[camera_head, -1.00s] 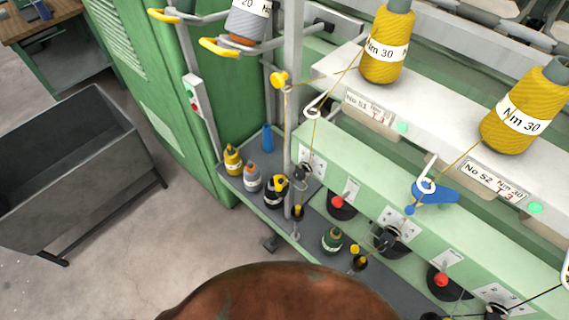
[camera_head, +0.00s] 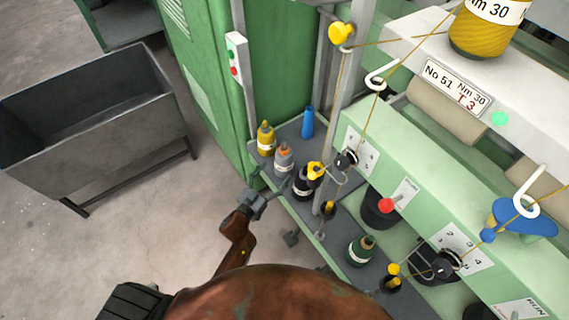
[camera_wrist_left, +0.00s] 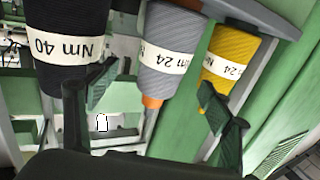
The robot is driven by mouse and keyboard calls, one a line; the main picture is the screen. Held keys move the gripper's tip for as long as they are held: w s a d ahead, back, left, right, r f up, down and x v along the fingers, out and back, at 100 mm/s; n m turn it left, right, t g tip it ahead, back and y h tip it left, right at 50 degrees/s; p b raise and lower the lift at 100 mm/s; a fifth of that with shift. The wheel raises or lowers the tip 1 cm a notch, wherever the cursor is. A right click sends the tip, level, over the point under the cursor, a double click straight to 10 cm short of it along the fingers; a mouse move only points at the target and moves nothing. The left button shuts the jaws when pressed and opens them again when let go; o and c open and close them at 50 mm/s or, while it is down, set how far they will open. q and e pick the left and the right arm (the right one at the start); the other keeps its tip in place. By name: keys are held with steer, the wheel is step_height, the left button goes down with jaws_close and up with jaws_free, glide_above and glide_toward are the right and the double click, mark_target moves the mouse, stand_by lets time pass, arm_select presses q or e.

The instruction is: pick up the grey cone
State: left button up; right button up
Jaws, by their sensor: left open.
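The grey cone (camera_head: 284,160) stands upright on the dark grey shelf (camera_head: 290,132), between a yellow cone (camera_head: 266,140) and a black cone (camera_head: 305,183). It has a white label and an orange-brown tip. In the left wrist view the grey cone (camera_wrist_left: 170,38) appears upside down, with its label reading Nm 24. My left gripper (camera_head: 268,183) is open and empty at the shelf's front edge, just short of the cone. In the wrist view its fingers (camera_wrist_left: 155,92) are spread, one on each side of the grey cone. My right gripper is out of view.
A blue cone (camera_head: 307,122) stands behind the row. A green cabinet (camera_head: 215,100) is left of the shelf. A grey metal bin (camera_head: 100,115) stands on open floor.

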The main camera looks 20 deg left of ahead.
mark_target(284, 143)
arm_select(q)
steer(key=x, duration=0.2)
steer(key=b+x, duration=0.1)
steer(key=x, duration=0.5)
steer(key=shift+a+r, duration=0.2)
steer(key=shift+r, duration=0.05)
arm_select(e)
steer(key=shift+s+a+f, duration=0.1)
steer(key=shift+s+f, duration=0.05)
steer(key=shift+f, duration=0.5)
arm_select(q)
steer(key=c, duration=1.7)
steer(key=shift+o, duration=0.2)
steer(key=shift+r, duration=0.1)
step_height(284, 143, up, 10)
steer(key=p, duration=0.3)
steer(key=shift+p, duration=0.3)
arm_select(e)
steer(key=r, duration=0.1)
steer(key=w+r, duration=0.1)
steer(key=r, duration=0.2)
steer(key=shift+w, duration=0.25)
